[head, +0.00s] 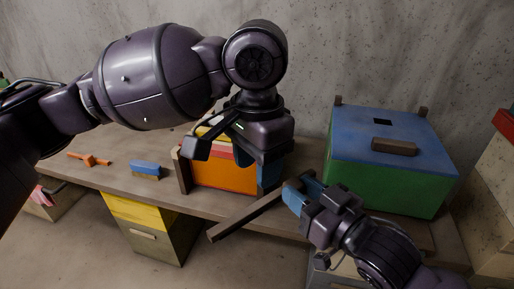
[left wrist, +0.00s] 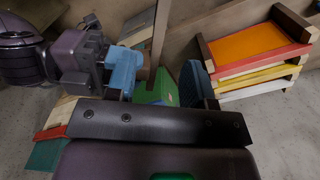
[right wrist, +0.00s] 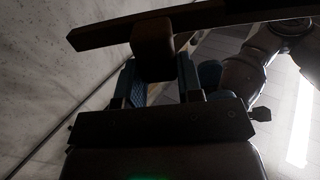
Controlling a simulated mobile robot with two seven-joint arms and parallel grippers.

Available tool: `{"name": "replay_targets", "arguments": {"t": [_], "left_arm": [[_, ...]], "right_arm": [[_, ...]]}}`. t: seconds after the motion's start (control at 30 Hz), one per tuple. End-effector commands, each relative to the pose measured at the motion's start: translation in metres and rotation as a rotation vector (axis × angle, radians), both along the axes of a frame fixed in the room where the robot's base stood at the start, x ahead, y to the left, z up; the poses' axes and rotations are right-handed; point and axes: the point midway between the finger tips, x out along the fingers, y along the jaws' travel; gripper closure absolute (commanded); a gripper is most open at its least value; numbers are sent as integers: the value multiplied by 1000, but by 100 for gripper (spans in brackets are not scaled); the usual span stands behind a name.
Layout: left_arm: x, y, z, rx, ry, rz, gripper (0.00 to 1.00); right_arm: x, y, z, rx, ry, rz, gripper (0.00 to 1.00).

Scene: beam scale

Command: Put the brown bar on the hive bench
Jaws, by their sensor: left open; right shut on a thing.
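The long dark brown bar (head: 247,214) slants in front of the bench's front edge in the head view. My right gripper (head: 305,193) is shut on it near its upper right end. In the right wrist view the bar (right wrist: 220,20) crosses the top, with a short brown block (right wrist: 153,50) at the fingers. The bar also shows in the left wrist view (left wrist: 160,35). My left gripper (head: 237,148) is open, over or in front of the orange, red and yellow stack; its fingers partly hide the stack. The hive bench (head: 115,178) is a long wooden top along the wall.
The orange-fronted stack (head: 222,176) stands mid-bench. A green box with a blue lid (head: 390,170) and brown handle stands right of it. A blue brush (head: 146,168) and an orange tool (head: 90,160) lie at left. A yellow-topped box (head: 150,225) is below the bench.

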Motion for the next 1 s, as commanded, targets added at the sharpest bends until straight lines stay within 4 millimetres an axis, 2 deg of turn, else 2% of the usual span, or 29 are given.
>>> {"name": "replay_targets", "arguments": {"t": [0.3,0.5,0.7,1.0], "left_arm": [[0,0,-52,0,2,0,52],[0,0,-77,-1,2,0,52],[0,0,-89,-1,0,-1,52],[0,0,-91,-2,-1,-1,52]], "right_arm": [[0,0,0,0,0,0,90],[0,0,0,0,0,0,90],[0,0,0,1,-1,0,90],[0,0,0,1,-1,0,90]]}}
